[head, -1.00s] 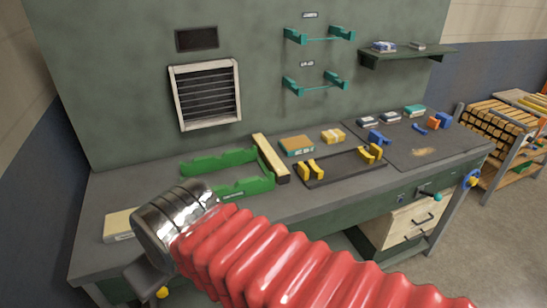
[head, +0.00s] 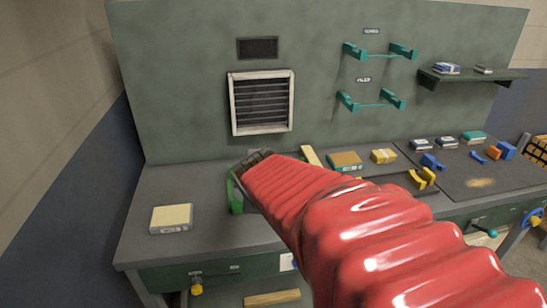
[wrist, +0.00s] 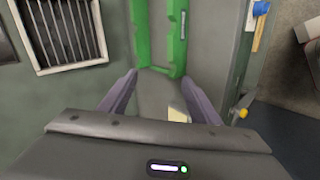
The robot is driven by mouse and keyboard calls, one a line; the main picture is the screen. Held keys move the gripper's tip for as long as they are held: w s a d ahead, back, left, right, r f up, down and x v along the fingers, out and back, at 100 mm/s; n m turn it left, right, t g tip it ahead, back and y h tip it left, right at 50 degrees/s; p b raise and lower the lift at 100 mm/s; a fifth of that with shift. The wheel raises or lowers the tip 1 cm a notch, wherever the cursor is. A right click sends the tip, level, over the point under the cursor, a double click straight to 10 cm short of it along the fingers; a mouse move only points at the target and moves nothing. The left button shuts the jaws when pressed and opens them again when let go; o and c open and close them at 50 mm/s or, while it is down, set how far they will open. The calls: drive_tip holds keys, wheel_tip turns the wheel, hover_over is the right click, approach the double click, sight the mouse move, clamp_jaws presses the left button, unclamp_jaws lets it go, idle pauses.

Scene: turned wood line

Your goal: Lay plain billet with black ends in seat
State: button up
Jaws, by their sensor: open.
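A pale billet (head: 310,155) lies on the bench right of the green cradle (head: 236,195); my arm hides its near part and ends from the head camera now. Both rails of the green cradle show ahead of my fingers in the wrist view (wrist: 175,40), with no billet seen on the visible parts. My gripper (wrist: 160,73) is open and empty, its two purple fingers apart above the bench. The head view hides its fingertips. A yellow cradle (head: 423,178) is mostly behind my arm. I cannot tell which holder is the seat.
A cream pad (head: 171,217) lies on the bench at left, its edge below my fingers in the wrist view (wrist: 178,114). Boxes (head: 345,161) and (head: 383,156) stand behind the yellow cradle. Teal brackets (head: 370,101) are on the wall. A wooden bar (head: 272,298) lies under the bench.

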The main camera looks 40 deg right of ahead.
drive_tip(key=d+f+n, duration=0.2)
drive_tip(key=d+n, duration=0.2)
drive_tip(key=d, duration=0.4)
drive_tip(key=d+f+n+t+h, duration=0.1)
drive_tip(key=d+f+n, duration=0.1)
drive_tip(key=d+n, duration=0.3)
drive_tip(key=d+f+n+t+h, duration=0.1)
drive_tip(key=d+f+n, duration=0.2)
drive_tip(key=d, duration=0.8)
drive_tip(key=shift+d+n, duration=0.1)
drive_tip(key=shift+n, duration=1.1)
drive_tip(key=s+d+f+n+t, duration=0.1)
drive_tip(key=s+d+f+n, duration=0.2)
drive_tip(key=d+f+n, duration=0.1)
drive_tip(key=shift+s+d+n+t, duration=0.35)
drive_tip(key=shift+d+n, duration=0.45)
drive_tip(key=shift+n, duration=0.2)
drive_tip(key=shift+x, duration=4.3)
drive_tip(key=shift+f, duration=0.15)
